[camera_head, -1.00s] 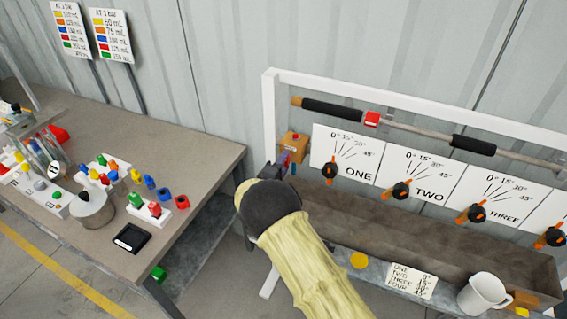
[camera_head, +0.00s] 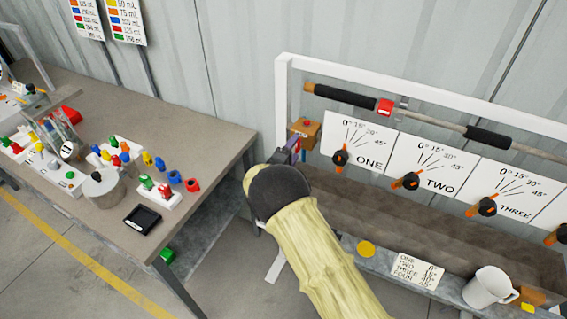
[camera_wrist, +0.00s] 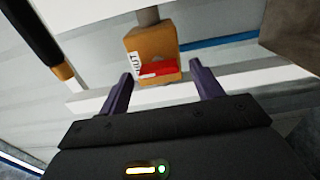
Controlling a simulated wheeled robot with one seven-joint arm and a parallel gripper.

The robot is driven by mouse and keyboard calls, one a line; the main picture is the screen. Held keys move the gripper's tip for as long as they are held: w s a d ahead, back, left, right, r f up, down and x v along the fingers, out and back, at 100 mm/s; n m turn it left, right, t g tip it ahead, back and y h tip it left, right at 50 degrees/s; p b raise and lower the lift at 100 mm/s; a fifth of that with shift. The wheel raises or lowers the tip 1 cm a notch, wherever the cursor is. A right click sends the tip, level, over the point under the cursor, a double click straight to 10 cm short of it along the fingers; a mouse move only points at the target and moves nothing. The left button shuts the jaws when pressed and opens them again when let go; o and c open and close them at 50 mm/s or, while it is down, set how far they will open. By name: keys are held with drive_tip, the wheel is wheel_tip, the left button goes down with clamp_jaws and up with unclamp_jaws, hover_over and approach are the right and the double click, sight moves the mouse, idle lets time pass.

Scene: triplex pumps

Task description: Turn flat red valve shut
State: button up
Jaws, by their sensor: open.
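The flat red valve (camera_wrist: 158,70) is a red handle on the front of an orange-brown block (camera_wrist: 150,45) with a white label. In the head view the block (camera_head: 308,127) sits at the left end of the white frame, and its red part is small there. My gripper (camera_wrist: 161,74) is open, with its two purple fingers apart and nothing seen between them. The red handle lies ahead of the fingers, roughly centred between them. In the head view my gripper (camera_head: 291,149) is just below and left of the block, and I cannot tell if they touch.
The white frame (camera_head: 283,95) carries a bar with black grips and a red piece (camera_head: 384,106). Black-and-orange knobs (camera_head: 340,157) sit by the angle signs. A grey trough (camera_head: 450,232) runs below. A cluttered table (camera_head: 205,150) stands left, and a white mug (camera_head: 487,287) lower right.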

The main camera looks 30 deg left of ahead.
drive_tip(key=s+b, duration=0.3)
drive_tip(key=s, duration=1.4)
drive_tip(key=shift+b, duration=0.35)
drive_tip(key=w+d+r+m+g+y, duration=0.1)
drive_tip(key=w+d+r+m+g, duration=0.2)
drive_tip(key=w+d, duration=0.5)
drive_tip(key=w+d+m+g+y, duration=0.1)
drive_tip(key=w+d+m+g, duration=0.3)
drive_tip(key=d, duration=0.8)
drive_tip(key=s+d+m+g+h, duration=0.1)
drive_tip(key=s+d+m+g, duration=0.3)
drive_tip(key=s+d, duration=0.6)
drive_tip(key=s+d+r+m+g+h, duration=0.1)
drive_tip(key=s+d+m+g, duration=0.3)
drive_tip(key=d, duration=1.1)
drive_tip(key=s+m, duration=0.3)
drive_tip(key=s, duration=0.2)
drive_tip(key=shift+s+r, duration=0.2)
drive_tip(key=shift+s, duration=0.2)
